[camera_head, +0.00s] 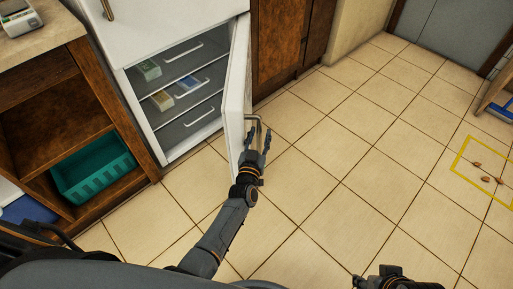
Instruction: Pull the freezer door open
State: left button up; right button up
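The white freezer door (237,92) stands swung out from the freezer cabinet, hinged on its right side, so the drawers inside show. A metal handle (257,119) is on the door's outer face. My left gripper (259,137) is at the lower end of this handle, with its two fingers spread apart. Whether the fingers touch the handle is unclear. My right gripper (372,280) is at the bottom edge, partly cut off, away from the door; its finger state is unclear.
Freezer drawers (190,87) hold a few small packages. A wooden shelf unit (100,78) with a teal basket (93,172) stands left. A brown cabinet (284,40) is behind the door. Tiled floor (345,165) is free to the right, with brown pieces inside a yellow outline (456,165).

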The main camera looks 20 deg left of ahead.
pick_arm(q)
jog(key=s, duration=1.1)
jog(key=shift+d, duration=0.4)
jog(key=shift+s, duration=0.1)
